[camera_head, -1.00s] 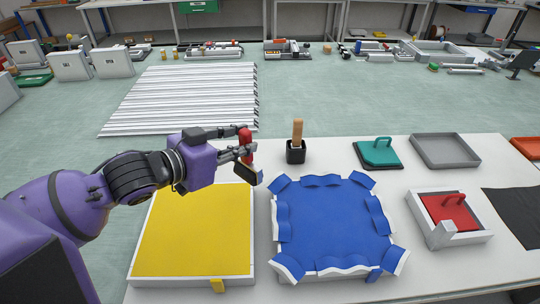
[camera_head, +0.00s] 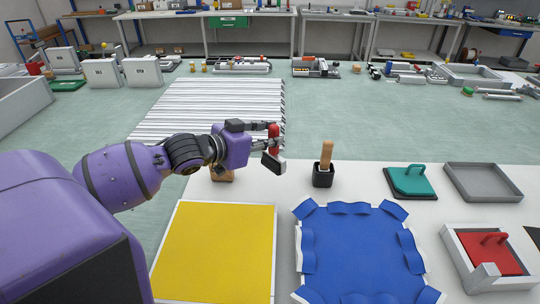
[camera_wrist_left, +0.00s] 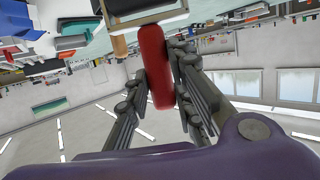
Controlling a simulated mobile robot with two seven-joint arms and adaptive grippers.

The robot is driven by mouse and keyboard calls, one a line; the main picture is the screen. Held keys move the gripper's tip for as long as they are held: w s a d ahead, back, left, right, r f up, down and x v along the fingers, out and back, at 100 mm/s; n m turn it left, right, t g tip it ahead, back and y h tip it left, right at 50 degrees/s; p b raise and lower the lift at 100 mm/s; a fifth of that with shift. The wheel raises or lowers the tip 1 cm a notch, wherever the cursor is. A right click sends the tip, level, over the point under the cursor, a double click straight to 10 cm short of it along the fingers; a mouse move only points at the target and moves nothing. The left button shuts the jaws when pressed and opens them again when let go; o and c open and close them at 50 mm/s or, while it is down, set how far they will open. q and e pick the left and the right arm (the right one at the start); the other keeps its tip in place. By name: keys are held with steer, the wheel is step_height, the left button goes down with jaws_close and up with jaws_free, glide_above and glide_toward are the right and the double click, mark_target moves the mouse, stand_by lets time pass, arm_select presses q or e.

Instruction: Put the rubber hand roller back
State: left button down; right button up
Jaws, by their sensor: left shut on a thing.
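My left gripper (camera_head: 275,141) is shut on the red handle of the hand roller (camera_head: 273,131). The roller's dark head with a pale edge (camera_head: 272,162) hangs below the fingers. In the left wrist view the red handle (camera_wrist_left: 154,65) stands between the two fingers (camera_wrist_left: 158,90), and the head shows at the top edge (camera_wrist_left: 135,10). The gripper is in the air above the table's far edge, left of a black holder (camera_head: 323,178) with a wooden handle (camera_head: 326,153) upright in it. My right gripper is not in view.
On the white table (camera_head: 345,192) lie a yellow panel (camera_head: 215,250), a blue-covered frame (camera_head: 360,250), a teal float (camera_head: 411,180), a grey tray (camera_head: 483,183) and a red float in a box (camera_head: 490,250). A brown block (camera_head: 222,175) sits below my left arm.

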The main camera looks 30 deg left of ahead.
mark_target(266, 154)
arm_select(q)
steer(key=w+f, duration=0.1)
steer(key=a+f, duration=0.1)
steer(key=f, duration=0.1)
steer(key=shift+w+a, duration=0.2)
steer(key=shift+w, duration=0.15)
steer(key=shift+w+a+f+b, duration=0.35)
steer(key=shift+w+f, duration=0.1)
steer(key=shift+f, duration=0.25)
step_height(266, 154, down, 3)
steer(key=shift+w+a+f, duration=0.1)
steer(key=shift+w+f, duration=0.05)
steer(key=shift+f, duration=0.15)
steer(key=c, duration=1.5)
jaws_free()
steer(key=shift+f, duration=0.1)
steer(key=shift+c, duration=0.2)
